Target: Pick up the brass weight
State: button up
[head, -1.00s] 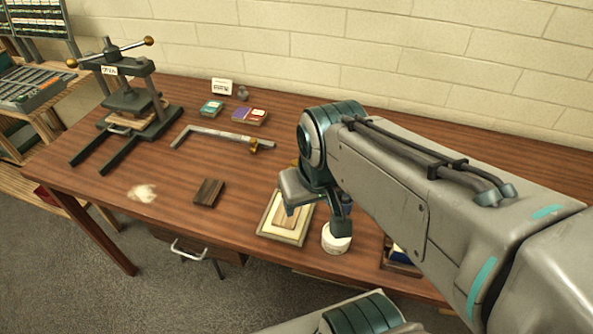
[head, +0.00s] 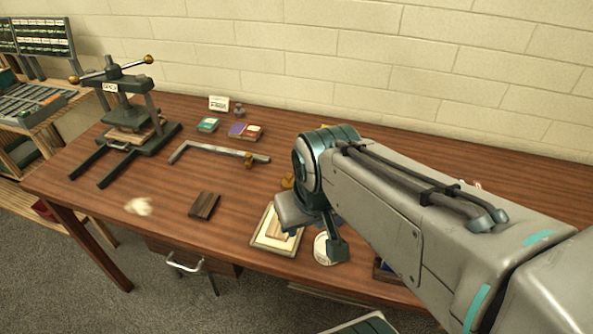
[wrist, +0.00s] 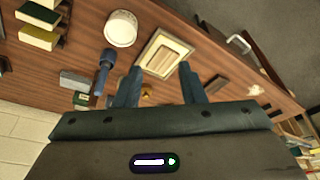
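A small brass-coloured piece (head: 287,181), which looks like the brass weight, stands on the table just behind the framed tray, partly hidden by my arm. In the wrist view the brass piece (wrist: 147,93) shows low between the fingers, beyond them and partly covered by my gripper's body. My gripper (wrist: 159,76) is open, its two dark fingers well apart with nothing between them. It hangs above the table near the tray and the white jar.
The framed tray (head: 257,243) and white jar (head: 321,248) are close under my gripper. A blue-handled tool (wrist: 104,70) lies near the fingers.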

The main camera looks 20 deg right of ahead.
aim_at(287, 183)
jog(key=z, duration=0.2)
jog(key=k, duration=0.5)
jog(key=u, duration=1.8)
jog(key=i, duration=0.95)
jog(key=z, duration=2.75)
jog(key=i, duration=0.5)
jog(key=z, duration=0.1)
